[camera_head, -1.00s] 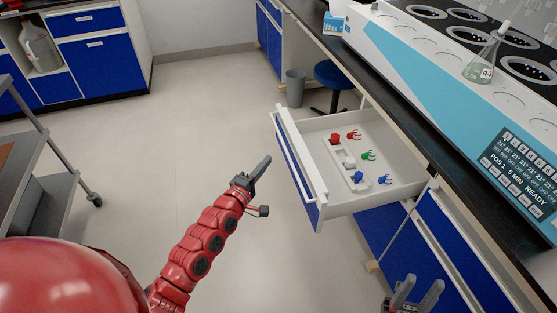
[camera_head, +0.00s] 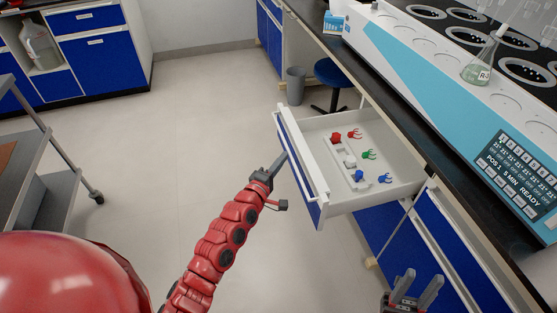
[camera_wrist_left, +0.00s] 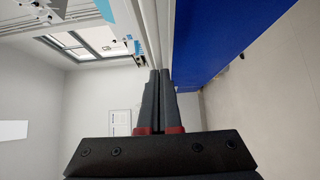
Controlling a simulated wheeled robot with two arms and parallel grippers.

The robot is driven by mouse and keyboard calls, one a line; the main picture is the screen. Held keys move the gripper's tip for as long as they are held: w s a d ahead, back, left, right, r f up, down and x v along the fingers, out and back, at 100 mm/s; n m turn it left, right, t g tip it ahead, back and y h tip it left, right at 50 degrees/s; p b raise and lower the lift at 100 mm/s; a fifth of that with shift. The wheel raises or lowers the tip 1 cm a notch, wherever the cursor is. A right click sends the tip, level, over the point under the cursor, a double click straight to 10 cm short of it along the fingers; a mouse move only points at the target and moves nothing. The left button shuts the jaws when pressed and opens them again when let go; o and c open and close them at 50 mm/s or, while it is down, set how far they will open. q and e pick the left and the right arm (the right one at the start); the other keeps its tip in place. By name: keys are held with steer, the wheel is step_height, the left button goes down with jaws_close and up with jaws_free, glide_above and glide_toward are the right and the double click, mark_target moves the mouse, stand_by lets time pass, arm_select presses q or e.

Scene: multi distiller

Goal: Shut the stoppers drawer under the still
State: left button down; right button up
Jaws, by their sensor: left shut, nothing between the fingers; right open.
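The stoppers drawer (camera_head: 322,202) stands pulled out under the still (camera_head: 420,82), its blue front facing left. Inside it lie red, white, green and blue stoppers and clips, with a white holder (camera_head: 350,160). My left gripper (camera_head: 283,157) is shut and empty, its fingertips at the outer face of the drawer front; I cannot tell for sure whether they touch. In the left wrist view the shut fingers (camera_wrist_left: 159,75) point at the edge of the blue front (camera_wrist_left: 205,45). My right gripper (camera_head: 420,283) is open and empty, low at the right, below the drawer.
A flask (camera_head: 483,65) stands on the still. A grey bin (camera_head: 296,86) and a blue stool (camera_head: 331,75) stand beyond the drawer. A grey cart (camera_head: 50,170) is at the left. The floor left of the drawer is clear.

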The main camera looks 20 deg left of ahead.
arm_select(q)
steer(key=w+d+b, duration=0.3)
steer(key=w+d, duration=0.6)
steer(key=d, duration=0.5)
steer(key=w+d+b, duration=0.3)
steer(key=w+d, duration=0.6)
steer(key=d, duration=0.4)
steer(key=shift+w+d+b, duration=0.3)
steer(key=shift+w+d, duration=0.05)
steer(key=shift+d, duration=0.05)
steer(key=shift+d+r, duration=0.1)
steer(key=shift+r, duration=0.15)
